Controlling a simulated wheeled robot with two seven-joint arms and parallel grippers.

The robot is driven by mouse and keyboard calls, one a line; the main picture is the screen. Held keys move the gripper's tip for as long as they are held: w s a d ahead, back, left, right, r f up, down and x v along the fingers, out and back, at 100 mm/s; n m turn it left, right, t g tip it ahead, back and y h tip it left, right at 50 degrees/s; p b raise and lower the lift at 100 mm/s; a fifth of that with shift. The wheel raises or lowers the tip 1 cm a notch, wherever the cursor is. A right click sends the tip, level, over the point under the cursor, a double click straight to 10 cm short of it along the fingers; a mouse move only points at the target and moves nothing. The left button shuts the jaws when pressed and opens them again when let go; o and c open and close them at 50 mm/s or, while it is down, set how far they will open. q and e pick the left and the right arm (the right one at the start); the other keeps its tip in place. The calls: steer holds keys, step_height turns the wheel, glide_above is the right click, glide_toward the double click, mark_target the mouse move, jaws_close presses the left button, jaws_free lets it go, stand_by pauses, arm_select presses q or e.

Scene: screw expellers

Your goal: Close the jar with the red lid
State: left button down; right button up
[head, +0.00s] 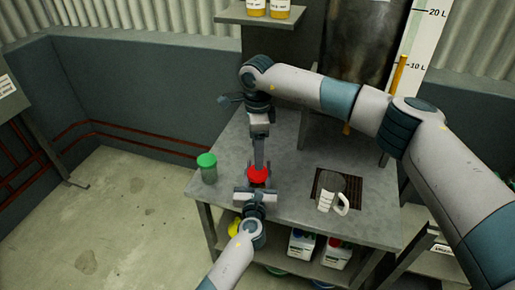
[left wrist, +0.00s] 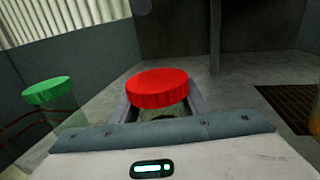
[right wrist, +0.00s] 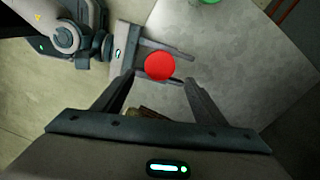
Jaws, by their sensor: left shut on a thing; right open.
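The red lid (head: 258,174) is at the front left of the grey table. In the left wrist view the red lid (left wrist: 157,90) sits level at the mouth of a clear jar (left wrist: 158,114); whether it is screwed tight I cannot tell. My left gripper (head: 257,190) is shut around the jar, a finger on each side below the lid. My right gripper (head: 259,166) comes from above, open and pointing down. In the right wrist view its fingertips (right wrist: 159,78) are apart on either side of the red lid (right wrist: 160,66), without clear contact. The jar body is mostly hidden.
A jar with a green lid (head: 207,167) stands close by on the left of the table (head: 290,170). A white measuring jug (head: 327,197) stands on the dark grate at the right. Bottles (head: 301,244) are on the lower shelf.

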mark_target(258, 172)
steer(key=shift+f, duration=3.9)
steer(key=c, duration=1.1)
steer(key=m, duration=0.5)
steer(key=o, duration=1.3)
steer(key=shift+c, duration=0.2)
steer(key=shift+n, duration=0.3)
